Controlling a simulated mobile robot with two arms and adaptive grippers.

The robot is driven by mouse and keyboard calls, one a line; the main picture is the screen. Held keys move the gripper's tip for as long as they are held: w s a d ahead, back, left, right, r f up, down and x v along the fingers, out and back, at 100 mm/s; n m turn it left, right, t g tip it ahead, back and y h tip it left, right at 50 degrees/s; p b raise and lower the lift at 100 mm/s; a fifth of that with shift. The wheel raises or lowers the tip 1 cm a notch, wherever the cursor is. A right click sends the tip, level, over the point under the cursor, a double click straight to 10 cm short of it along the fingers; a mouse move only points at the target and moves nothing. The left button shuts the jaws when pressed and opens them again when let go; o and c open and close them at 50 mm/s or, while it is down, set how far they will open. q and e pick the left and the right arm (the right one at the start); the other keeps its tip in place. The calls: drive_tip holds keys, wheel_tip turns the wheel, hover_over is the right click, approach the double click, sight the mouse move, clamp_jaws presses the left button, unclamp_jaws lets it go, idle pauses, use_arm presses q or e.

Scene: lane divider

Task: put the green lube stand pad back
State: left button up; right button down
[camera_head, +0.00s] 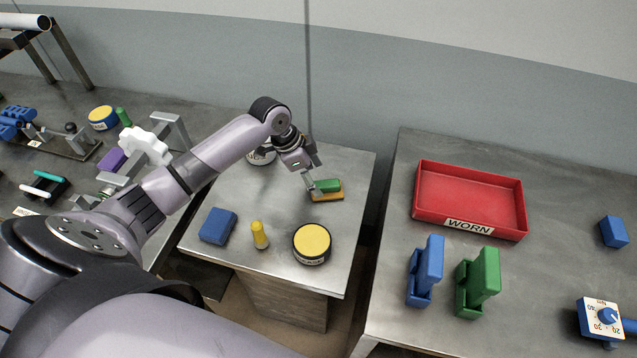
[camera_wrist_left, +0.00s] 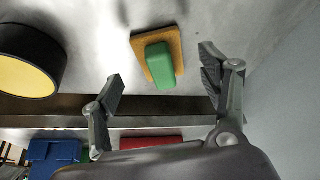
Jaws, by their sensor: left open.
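A green pad (camera_head: 328,185) rests on a flat orange plate (camera_head: 327,197) on the middle table, near its right edge. In the left wrist view the green pad (camera_wrist_left: 160,66) lies on the orange plate (camera_wrist_left: 143,42), just ahead of and between the lines of my fingers. My left gripper (camera_head: 312,188) is right beside the pad in the head view. In the wrist view the gripper (camera_wrist_left: 160,85) has its fingers wide apart with nothing between the tips. Whether a finger touches the pad is unclear. My right gripper is out of view.
The middle table (camera_head: 285,165) also holds a yellow-topped round tin (camera_head: 312,242), a yellow cone-like bottle (camera_head: 260,234) and a blue block (camera_head: 218,225). A can (camera_head: 262,156) is partly behind my arm. Across a gap, the right table has a red WORN tray (camera_head: 470,195).

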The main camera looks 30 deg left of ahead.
use_arm(q)
drive_tip(key=b+v, duration=0.1)
drive_tip(key=v, duration=0.7)
drive_tip(key=shift+s+a+r, duration=0.1)
drive_tip(key=shift+r, duration=0.05)
